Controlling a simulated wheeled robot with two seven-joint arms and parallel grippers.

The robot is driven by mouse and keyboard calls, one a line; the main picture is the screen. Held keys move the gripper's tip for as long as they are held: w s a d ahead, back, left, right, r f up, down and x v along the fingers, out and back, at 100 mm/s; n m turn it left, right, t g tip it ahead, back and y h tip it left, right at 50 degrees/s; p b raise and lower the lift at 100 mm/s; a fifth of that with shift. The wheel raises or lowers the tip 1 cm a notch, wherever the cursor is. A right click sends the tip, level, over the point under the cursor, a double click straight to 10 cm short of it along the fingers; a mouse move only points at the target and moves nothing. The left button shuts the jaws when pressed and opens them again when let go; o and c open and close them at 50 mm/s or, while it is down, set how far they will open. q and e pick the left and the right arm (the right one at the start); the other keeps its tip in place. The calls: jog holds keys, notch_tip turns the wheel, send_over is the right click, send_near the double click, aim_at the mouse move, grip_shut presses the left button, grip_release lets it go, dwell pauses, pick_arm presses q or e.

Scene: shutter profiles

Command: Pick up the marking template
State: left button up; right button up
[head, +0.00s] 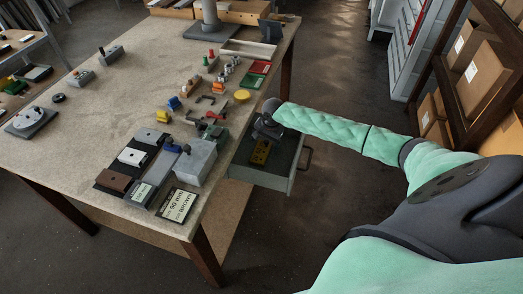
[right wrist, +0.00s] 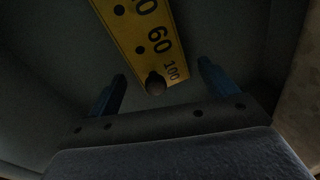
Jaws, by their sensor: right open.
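The marking template is a yellow flat piece with dark holes and printed numbers. It lies in the open drawer (head: 283,172) under the right side of the table, where part of the template (head: 261,153) shows in the head view. In the right wrist view the template (right wrist: 142,38) runs from the top middle down to an end marked 100, with a dark round knob at that end. My right gripper (head: 265,133) reaches into the drawer above the template. Its blue fingers (right wrist: 161,85) are apart, one on each side of the template's end. My left gripper is out of view.
The worktable (head: 115,115) carries several small parts, clamps and a grey block (head: 196,160) near the drawer. The drawer walls stand close around my right gripper. Shelves with cardboard boxes (head: 485,75) stand at the right.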

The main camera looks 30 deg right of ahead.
jog(key=shift+f, duration=0.2)
jog(key=c, duration=1)
